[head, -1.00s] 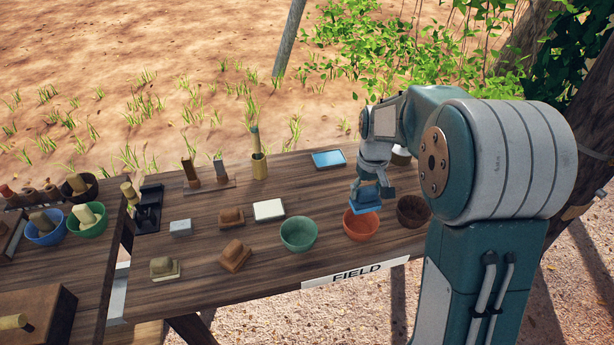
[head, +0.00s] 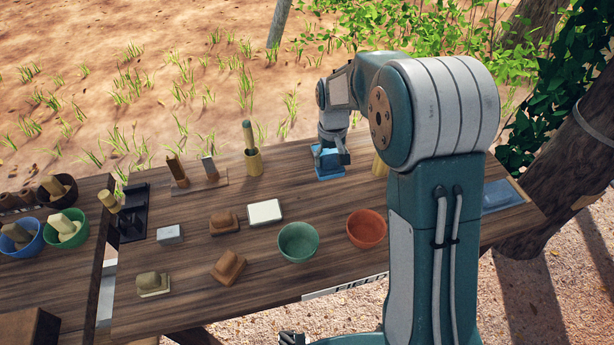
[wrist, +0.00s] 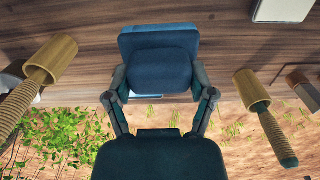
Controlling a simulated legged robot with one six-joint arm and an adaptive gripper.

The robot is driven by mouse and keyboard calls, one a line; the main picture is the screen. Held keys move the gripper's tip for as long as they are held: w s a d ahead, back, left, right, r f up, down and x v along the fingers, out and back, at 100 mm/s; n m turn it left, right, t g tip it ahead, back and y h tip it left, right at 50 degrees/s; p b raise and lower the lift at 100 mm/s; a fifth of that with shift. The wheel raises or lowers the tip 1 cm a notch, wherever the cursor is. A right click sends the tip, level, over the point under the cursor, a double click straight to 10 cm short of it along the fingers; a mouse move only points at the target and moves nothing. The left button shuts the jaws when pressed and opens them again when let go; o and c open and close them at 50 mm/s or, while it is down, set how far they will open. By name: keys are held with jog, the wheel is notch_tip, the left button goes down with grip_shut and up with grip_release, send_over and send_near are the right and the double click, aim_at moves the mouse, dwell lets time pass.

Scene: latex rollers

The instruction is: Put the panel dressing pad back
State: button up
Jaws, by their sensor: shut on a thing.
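My gripper (head: 331,150) is shut on a blue pad (wrist: 158,38), which I take to be the panel dressing pad. It is at the back of the table, where the light-rimmed blue tray stood. In the wrist view the fingers (wrist: 160,78) grip the pad from both sides. A pale strip, perhaps the tray's rim, shows just behind it. The tray is mostly hidden under the pad and gripper in the head view. I cannot tell whether the pad touches it.
A wooden holder with a stick (head: 253,160) stands left of my gripper. An orange bowl (head: 366,229), a green bowl (head: 298,242) and a white block (head: 265,212) are nearer the front. A blue tray (head: 500,196) lies at the right end. Bare wood lies between gripper and bowls.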

jog(key=a+f, duration=0.1)
jog(key=f, duration=0.1)
jog(key=w+a+f, duration=0.1)
jog(key=a+f, duration=0.1)
jog(key=w+a+f, duration=0.1)
jog(key=a+f, duration=0.1)
jog(key=shift+a, duration=0.15)
notch_tip(320, 180, down, 4)
jog(key=shift+w+a+r, duration=0.15)
jog(key=shift+r, duration=0.1)
jog(key=o, duration=0.9)
jog(key=shift+o, duration=0.2)
notch_tip(320, 180, up, 12)
